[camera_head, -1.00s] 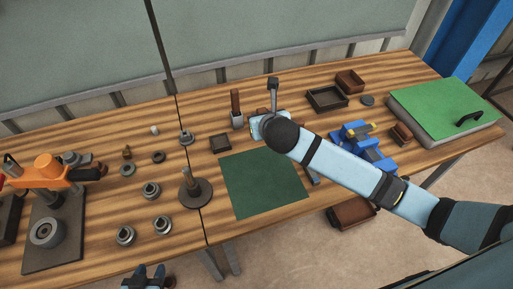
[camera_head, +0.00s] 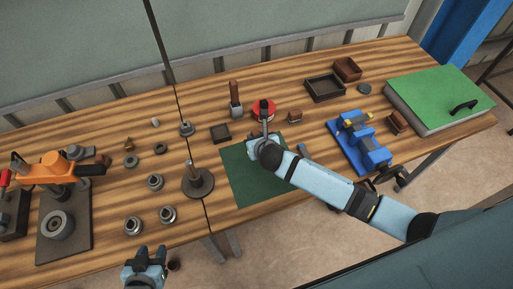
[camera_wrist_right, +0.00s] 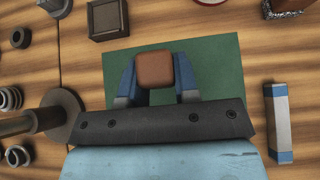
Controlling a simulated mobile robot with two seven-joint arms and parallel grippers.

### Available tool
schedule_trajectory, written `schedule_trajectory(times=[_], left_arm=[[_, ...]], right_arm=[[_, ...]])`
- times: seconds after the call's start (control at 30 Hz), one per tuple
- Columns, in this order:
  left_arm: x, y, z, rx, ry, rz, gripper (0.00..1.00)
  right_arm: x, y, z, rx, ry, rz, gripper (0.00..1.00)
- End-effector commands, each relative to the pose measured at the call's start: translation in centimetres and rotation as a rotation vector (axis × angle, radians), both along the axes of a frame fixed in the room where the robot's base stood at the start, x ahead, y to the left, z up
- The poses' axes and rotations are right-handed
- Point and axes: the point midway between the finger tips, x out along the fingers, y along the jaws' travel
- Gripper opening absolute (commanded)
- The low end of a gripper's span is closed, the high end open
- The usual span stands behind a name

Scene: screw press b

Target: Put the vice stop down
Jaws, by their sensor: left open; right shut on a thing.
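My right gripper (camera_head: 254,146) is over the green mat (camera_head: 241,186). In the right wrist view its two blue fingers (camera_wrist_right: 157,85) are shut on a brown, square-ended block (camera_wrist_right: 155,69), which I take to be the vice stop. The green mat (camera_wrist_right: 215,75) shows around and behind the block; I cannot tell whether the block touches it. The arm and gripper hide the block in the head view. My left gripper (camera_head: 147,261) is open and empty at the table's front edge.
A dark disc with an upright post (camera_head: 198,182) stands left of the mat. A blue vice (camera_head: 358,142) stands to the right. The mat's front part is clear.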

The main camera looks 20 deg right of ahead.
Motion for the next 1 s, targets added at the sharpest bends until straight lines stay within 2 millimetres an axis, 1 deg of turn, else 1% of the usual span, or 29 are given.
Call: schedule_trajectory(times=[0.03, 0.17, 0.27, 0.4, 0.5, 0.67, 0.9, 0.93, 0.97, 1.0], left_arm=[[0.2, -0.1, 0.1, -0.003, -0.002, 0.003, 0.43], [0.5, -0.2, 0.2, -0.007, -0.006, 0.006, 0.43], [0.5, -0.2, 0.2, -0.007, -0.006, 0.006, 0.43], [0.3, -0.2, 0.3, -0.009, 0.000, 0.008, 0.43], [0.1, -0.1, 0.0, -0.010, 0.008, 0.010, 0.43], [-0.2, 0.0, -0.4, -0.008, 0.017, 0.012, 0.43], [-0.2, 0.0, -0.4, -0.007, 0.014, 0.010, 0.43], [-0.2, 0.0, -0.3, -0.006, 0.013, 0.010, 0.43], [-0.2, 0.0, -0.2, -0.007, 0.011, 0.010, 0.43], [-0.1, -0.1, -0.1, -0.007, 0.009, 0.010, 0.43]], right_arm=[[0.0, 0.0, -0.9, 0.000, 0.002, -0.001, 0.00], [0.0, 0.0, -2.0, 0.001, -0.001, -0.002, 0.00], [0.0, 0.0, -2.9, 0.000, 0.001, -0.002, 0.00], [0.0, 0.0, -4.9, 0.000, 0.001, -0.003, 0.00], [0.0, 0.0, -5.7, 0.001, 0.000, -0.001, 0.00], [0.0, 0.0, -5.9, 0.001, -0.001, -0.001, 0.00], [0.1, 0.0, -6.3, 0.000, -0.001, -0.001, 0.00], [0.1, 0.0, -6.3, 0.000, -0.001, -0.001, 0.31], [0.1, 0.0, -6.2, 0.000, -0.001, -0.001, 0.38], [0.0, 0.0, -6.2, 0.000, -0.001, -0.001, 0.47]])
